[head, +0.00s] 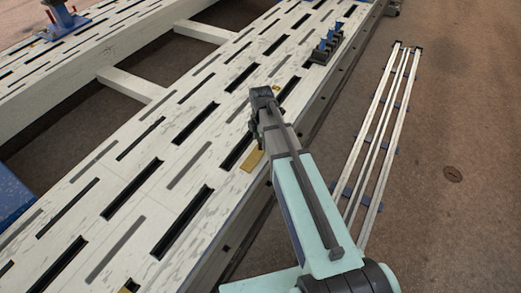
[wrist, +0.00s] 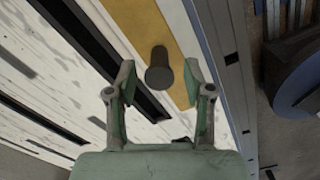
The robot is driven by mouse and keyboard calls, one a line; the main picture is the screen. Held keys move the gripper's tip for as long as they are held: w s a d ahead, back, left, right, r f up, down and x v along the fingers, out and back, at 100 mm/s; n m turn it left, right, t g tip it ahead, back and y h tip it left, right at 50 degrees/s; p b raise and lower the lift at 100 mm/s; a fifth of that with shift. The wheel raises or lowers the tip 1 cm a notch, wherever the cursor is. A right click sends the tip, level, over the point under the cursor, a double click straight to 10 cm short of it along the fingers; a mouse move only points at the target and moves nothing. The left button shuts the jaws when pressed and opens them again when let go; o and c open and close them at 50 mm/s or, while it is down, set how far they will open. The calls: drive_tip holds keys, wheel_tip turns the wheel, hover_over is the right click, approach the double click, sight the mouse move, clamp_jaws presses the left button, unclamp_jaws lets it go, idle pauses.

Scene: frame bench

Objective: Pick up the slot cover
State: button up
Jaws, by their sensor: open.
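An ochre strip, which looks like the slot cover, lies on the pale slotted frame bench, below my gripper in the head view (head: 252,161). In the wrist view the ochre strip (wrist: 138,20) runs diagonally and carries a dark upright round knob (wrist: 159,74). My gripper (wrist: 157,78) is open, with one finger on each side of the knob and visible gaps to both. In the head view my gripper (head: 256,138) hangs over the bench's right edge, and its fingers are partly hidden by the arm.
The frame bench (head: 180,125) has rows of dark slots and grey strips. A dark rack with blue pieces (head: 326,45) stands on the bench's far right edge. Long pale rails (head: 377,130) lie on blue supports on the brown floor to the right.

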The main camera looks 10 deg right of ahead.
sight(261, 140)
wheel_tip(261, 140, down, 4)
drive_tip(key=shift+r+b, duration=0.25)
drive_tip(key=shift+b, duration=0.1)
clamp_jaws()
drive_tip(key=shift+r, duration=0.15)
